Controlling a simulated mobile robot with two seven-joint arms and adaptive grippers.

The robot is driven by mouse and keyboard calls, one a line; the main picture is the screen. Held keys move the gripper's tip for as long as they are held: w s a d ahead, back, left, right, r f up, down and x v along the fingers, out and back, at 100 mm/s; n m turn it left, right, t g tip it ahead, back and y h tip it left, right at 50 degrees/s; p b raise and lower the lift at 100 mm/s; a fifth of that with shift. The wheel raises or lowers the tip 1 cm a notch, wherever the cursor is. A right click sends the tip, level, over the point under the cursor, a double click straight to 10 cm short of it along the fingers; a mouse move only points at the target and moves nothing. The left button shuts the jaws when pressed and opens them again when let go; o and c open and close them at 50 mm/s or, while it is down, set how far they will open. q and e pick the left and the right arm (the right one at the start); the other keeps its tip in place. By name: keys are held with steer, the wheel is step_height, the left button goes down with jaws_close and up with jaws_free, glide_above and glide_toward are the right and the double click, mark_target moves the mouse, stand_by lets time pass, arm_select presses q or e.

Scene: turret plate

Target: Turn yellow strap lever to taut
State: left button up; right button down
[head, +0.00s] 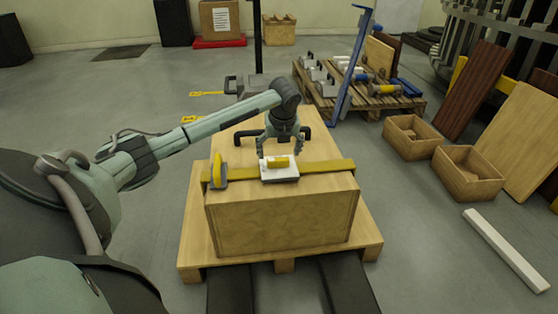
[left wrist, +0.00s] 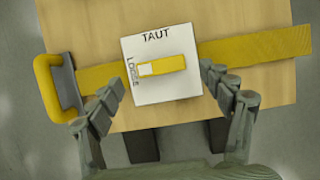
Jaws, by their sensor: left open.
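The yellow lever (left wrist: 162,65) sits on a white plate (left wrist: 168,91) marked TAUT along one edge and LOOSE along another. In the left wrist view the lever lies nearly level, its pale end by the LOOSE edge. The plate (head: 284,174) lies on the yellow strap (head: 328,166) across the top of the wooden crate (head: 281,221). My left gripper (head: 278,155) is over the plate, fingers pointing down. In the left wrist view its open fingers (left wrist: 162,92) are on either side of the plate, apart from the lever. My right gripper is out of view.
A yellow and grey handle (head: 218,172) stands at the strap's left end. A black handle (head: 247,137) is behind it on the crate. The crate rests on a pallet (head: 190,243). Open wooden boxes (head: 412,137) and a white bar (head: 506,249) lie to the right.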

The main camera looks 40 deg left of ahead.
mark_target(278, 159)
arm_select(q)
steer(key=shift+b+x, duration=0.3)
steer(key=shift+x, duration=1.5)
steer(key=shift+c, duration=0.2)
steer(key=c, duration=1.1)
